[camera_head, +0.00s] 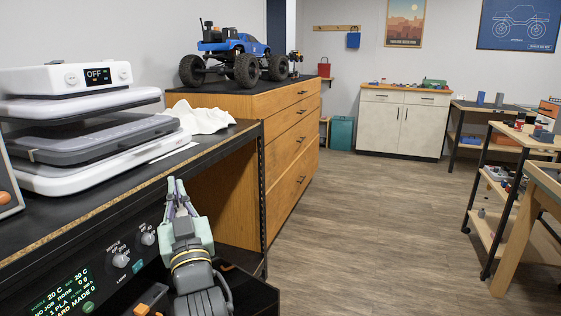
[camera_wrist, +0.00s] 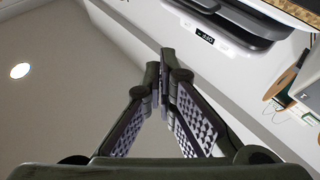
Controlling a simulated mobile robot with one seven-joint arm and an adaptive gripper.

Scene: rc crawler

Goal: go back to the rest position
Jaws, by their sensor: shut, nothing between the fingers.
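My gripper (camera_head: 175,186) points upward in the head view, in front of the black bench edge. Its fingers are shut with nothing held. In the wrist view the fingertips (camera_wrist: 166,75) meet near the middle of the picture, with the wall and ceiling behind them. The gripper looks apart from the bench and the machine on it.
A white machine (camera_head: 65,77) with an OFF display stands on the black bench (camera_head: 50,215) at left. A panel with knobs (camera_head: 120,260) is below. A blue crawler truck (camera_head: 235,55) stands on the wooden drawer cabinet (camera_head: 290,150). A cart (camera_head: 490,215) is at right. The middle floor is clear.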

